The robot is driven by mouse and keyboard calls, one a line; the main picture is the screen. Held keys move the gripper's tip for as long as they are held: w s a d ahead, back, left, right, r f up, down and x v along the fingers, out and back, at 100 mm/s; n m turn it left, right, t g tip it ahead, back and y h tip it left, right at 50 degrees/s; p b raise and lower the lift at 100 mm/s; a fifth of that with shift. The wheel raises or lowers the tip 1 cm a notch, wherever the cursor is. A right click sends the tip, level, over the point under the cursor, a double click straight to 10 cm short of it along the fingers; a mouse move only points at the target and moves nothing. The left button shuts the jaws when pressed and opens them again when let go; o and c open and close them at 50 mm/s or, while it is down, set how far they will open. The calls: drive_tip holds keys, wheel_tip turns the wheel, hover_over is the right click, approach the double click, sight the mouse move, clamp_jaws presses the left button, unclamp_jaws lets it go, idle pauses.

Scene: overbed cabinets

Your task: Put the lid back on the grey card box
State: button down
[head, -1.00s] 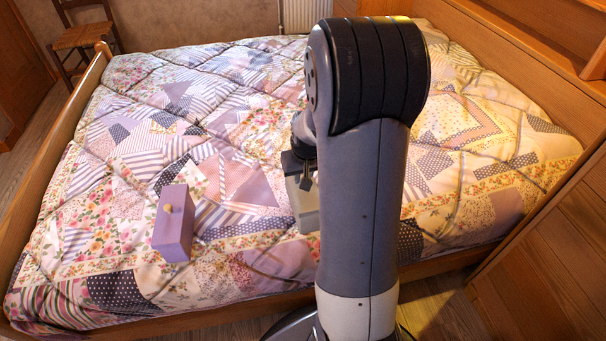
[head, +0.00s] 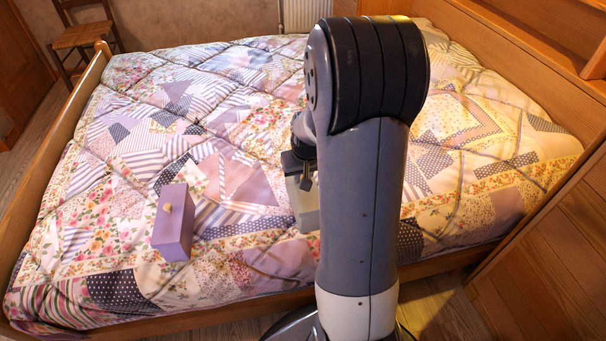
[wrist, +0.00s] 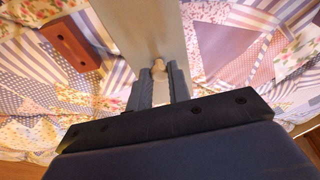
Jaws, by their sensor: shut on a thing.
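The grey card box (head: 306,217) is on the bed, its right part hidden behind my arm. My gripper (head: 307,182) is just above it, pointing down. In the wrist view my gripper (wrist: 159,73) is shut on a small pale knob (wrist: 157,64) of the grey lid (wrist: 150,28). The lid's flat top runs out of the upper edge of that view. In the head view the lid appears at the box's top, but I cannot tell whether it is seated or slightly above.
A purple box (head: 172,236) with a pale knob stands left of the grey box, with clear quilt between. A reddish-brown block (wrist: 70,43) with two dark spots lies left of the lid in the wrist view. The patchwork quilt (head: 120,205) looks soft and uneven.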

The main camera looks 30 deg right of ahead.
drive_tip(key=c, duration=0.7)
unclamp_jaws()
drive_tip(key=shift+c, duration=0.2)
drive_tip(key=shift+r+p, duration=2.8)
drive_tip(key=shift+r, duration=0.7)
drive_tip(key=shift+c, duration=0.5)
clamp_jaws()
drive_tip(key=shift+f, duration=0.25)
